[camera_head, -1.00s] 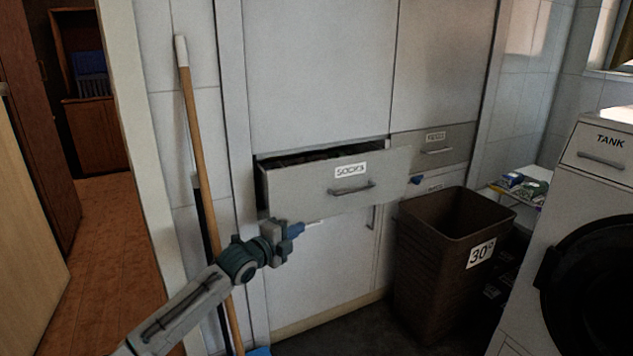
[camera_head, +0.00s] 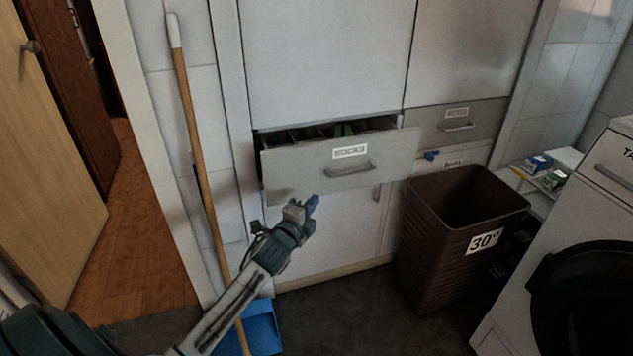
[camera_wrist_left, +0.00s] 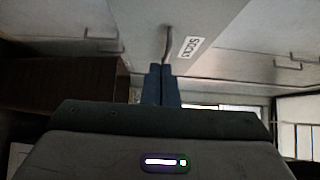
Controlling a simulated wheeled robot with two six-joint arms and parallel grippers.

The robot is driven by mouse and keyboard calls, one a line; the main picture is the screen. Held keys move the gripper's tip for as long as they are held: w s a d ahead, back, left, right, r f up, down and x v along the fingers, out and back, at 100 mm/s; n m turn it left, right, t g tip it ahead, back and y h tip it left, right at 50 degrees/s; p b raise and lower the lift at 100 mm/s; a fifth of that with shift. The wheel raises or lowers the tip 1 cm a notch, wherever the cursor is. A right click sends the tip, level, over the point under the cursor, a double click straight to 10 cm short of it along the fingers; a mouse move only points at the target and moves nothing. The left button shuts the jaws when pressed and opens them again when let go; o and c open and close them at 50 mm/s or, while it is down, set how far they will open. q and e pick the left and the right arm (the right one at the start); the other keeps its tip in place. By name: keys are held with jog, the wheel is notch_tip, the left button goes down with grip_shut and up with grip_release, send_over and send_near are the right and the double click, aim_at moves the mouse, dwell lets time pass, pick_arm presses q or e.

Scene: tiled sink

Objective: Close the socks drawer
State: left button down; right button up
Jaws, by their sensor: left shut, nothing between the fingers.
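The socks drawer (camera_head: 300,172) is pulled out from the white cabinet, and its compartments with some contents show from above. Its front carries a "SOCKS" label and a bar handle (camera_head: 351,169). My left gripper (camera_head: 313,203) is shut and empty, just in front of and below the drawer front, left of the handle. In the left wrist view the shut blue fingertips (camera_wrist_left: 161,84) point toward the drawer front (camera_wrist_left: 205,22), with the handle and label close beyond them. I cannot tell whether they touch it. My right gripper is not in view.
A brown basket (camera_head: 455,240) marked 30° stands right of the drawer, below a closed drawer (camera_head: 485,124). A broom (camera_head: 193,130) leans at the left above a blue dustpan (camera_head: 262,328). A washing machine (camera_head: 590,240) is at the right. The doorway floor is clear.

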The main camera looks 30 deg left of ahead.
pick_arm(q)
send_near(323, 175)
jog(key=w+d, duration=0.3)
jog(key=w+a, duration=0.2)
jog(key=a, duration=0.1)
jog(key=shift+w, duration=0.2)
jog(key=shift+w+a, duration=0.25)
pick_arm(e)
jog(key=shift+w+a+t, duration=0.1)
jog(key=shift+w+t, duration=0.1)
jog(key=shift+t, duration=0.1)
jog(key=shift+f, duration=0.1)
